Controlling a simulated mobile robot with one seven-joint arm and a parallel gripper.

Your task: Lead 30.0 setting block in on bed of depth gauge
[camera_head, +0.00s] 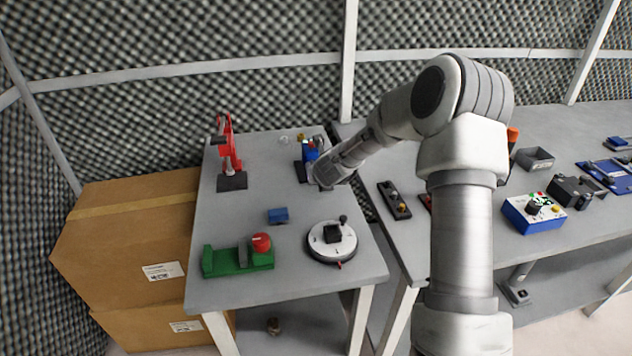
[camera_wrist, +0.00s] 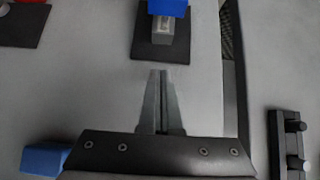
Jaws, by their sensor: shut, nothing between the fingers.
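A blue-headed stand on a black base, which looks like the depth gauge (camera_head: 311,151), stands at the back right of the near table. In the wrist view its black bed (camera_wrist: 145,46) lies just ahead of my fingertips, under the blue head (camera_wrist: 168,7). A small grey metal block (camera_wrist: 162,31) shows at the bed, below the blue head; I cannot tell whether it is the setting block or part of the gauge. I read no 30.0 mark. My gripper (camera_wrist: 157,73) is shut and empty, its tips short of the bed. In the head view my arm partly hides the gauge.
A blue block (camera_head: 278,215) lies mid-table. A red stand (camera_head: 228,150) is at back left, a green fixture with red knob (camera_head: 238,260) at front left, a round dial plate (camera_head: 332,241) at front right. A black strip with knobs (camera_head: 394,200) lies on the right table.

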